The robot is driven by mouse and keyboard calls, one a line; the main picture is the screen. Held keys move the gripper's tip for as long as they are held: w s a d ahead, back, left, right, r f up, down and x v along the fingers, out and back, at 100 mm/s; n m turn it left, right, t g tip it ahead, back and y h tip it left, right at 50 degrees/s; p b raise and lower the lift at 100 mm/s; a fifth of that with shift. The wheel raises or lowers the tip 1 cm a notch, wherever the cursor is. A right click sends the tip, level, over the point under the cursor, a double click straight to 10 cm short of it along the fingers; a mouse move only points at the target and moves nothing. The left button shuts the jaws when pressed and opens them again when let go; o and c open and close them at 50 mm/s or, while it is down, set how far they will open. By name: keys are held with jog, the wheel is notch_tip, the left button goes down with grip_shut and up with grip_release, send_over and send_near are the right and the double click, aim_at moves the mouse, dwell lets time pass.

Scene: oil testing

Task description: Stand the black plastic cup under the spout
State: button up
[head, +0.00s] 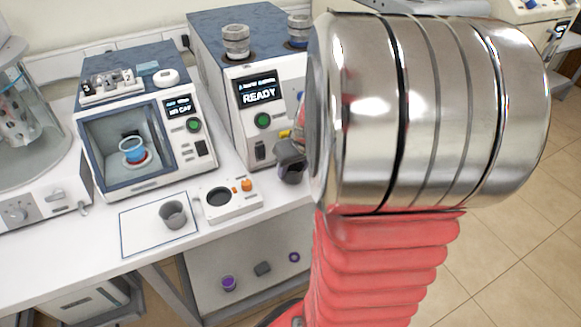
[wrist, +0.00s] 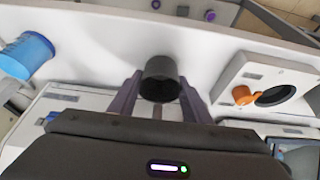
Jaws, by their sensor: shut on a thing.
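The black plastic cup (wrist: 160,70) is between the two fingers of my gripper (wrist: 158,100) in the wrist view, and the gripper is shut on it. In the head view the cup (head: 292,174) shows only partly at the front right of the white and blue machine with the READY screen (head: 259,95). My gripper (head: 289,152) is mostly hidden there behind my arm. The cup looks roughly upright; whether its base touches the bench is not clear. I cannot make out the spout for sure, as my arm hides that machine's right side.
A small white device with an orange knob (head: 246,185) lies left of the cup. A grey cup (head: 173,219) stands on the outlined mat (head: 140,243). Another blue cup (wrist: 30,55) shows in the wrist view.

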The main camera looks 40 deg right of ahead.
jog(key=shift+f, duration=0.3)
jog(key=shift+f, duration=0.1)
jog(key=o, duration=1)
jog(key=shift+o, duration=0.2)
jog(key=v, duration=1.2)
jog(key=shift+s, duration=0.15)
